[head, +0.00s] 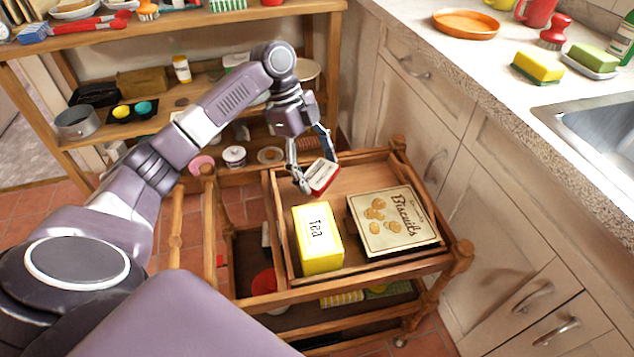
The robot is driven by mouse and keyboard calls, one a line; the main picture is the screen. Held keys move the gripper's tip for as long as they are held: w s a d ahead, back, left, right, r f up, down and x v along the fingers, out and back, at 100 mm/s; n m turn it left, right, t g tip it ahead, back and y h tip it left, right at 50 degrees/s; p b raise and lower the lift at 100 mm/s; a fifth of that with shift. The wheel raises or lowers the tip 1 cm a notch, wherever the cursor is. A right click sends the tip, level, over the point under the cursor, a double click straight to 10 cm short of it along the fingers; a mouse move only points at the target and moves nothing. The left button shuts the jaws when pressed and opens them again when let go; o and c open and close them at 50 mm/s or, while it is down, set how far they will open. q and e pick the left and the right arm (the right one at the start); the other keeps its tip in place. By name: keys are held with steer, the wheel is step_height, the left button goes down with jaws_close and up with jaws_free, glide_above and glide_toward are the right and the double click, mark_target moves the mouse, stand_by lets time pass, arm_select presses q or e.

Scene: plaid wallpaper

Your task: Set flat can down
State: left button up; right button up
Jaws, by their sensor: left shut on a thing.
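The flat can (322,175), small with a pale top and red sides, is held between the fingers of my left gripper (314,173). It is over the far part of a wooden tray (281,235) on top of a wooden trolley. Whether the can touches the tray floor cannot be told. A yellow tea box (318,240) stands at the tray's near left. A cream biscuits box (392,222) lies at its near right. My right gripper is not in view.
The trolley's post (461,254) and rails surround the tray. Wooden shelves (205,86) with several items stand behind. A counter (470,50) with drawers rises close on the right. Bare tray floor (360,179) shows right of the can.

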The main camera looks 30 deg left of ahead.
mark_target(313, 170)
arm_select(q)
step_height(313, 170, down, 4)
steer(key=shift+r+b, duration=0.15)
steer(key=shift+b, duration=0.2)
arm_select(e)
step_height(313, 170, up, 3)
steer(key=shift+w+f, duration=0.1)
arm_select(q)
steer(key=o, duration=1.2)
steer(key=shift+o, duration=0.2)
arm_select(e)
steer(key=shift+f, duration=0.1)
arm_select(q)
steer(key=shift+r, duration=0.2)
steer(key=p+v, duration=0.2)
steer(key=v, duration=0.9)
steer(key=shift+a+r, duration=0.25)
steer(key=shift+r, duration=0.05)
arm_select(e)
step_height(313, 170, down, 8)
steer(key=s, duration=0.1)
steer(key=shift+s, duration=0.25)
